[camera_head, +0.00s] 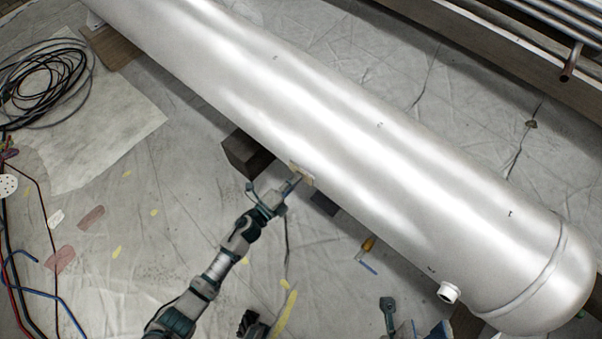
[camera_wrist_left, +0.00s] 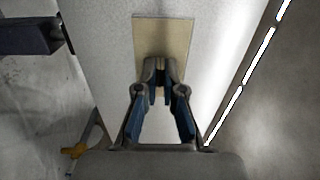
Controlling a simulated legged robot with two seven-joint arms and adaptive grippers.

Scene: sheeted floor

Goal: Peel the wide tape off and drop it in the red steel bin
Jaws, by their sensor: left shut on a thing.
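A silver cylindrical tank (camera_head: 330,120) lies across the head view. A pale tan tape patch (camera_head: 303,169) is on its lower side; in the left wrist view the tape (camera_wrist_left: 162,35) is a tan rectangle on the grey surface. My left gripper (camera_head: 291,184) reaches up to the tape's near edge. In the left wrist view its fingertips (camera_wrist_left: 160,72) close together on that edge. The rest of the tape appears flat against the tank. Teal and grey parts at the bottom edge seem to be my right arm; its jaws are unclear. No red bin shows.
Dark support blocks (camera_head: 247,154) sit under the tank. A yellow-handled tool (camera_head: 368,244) lies on the sheeted floor below it. Coiled black cable (camera_head: 42,82) is at upper left, red and blue cables at lower left. Metal pipes (camera_head: 560,25) are at upper right.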

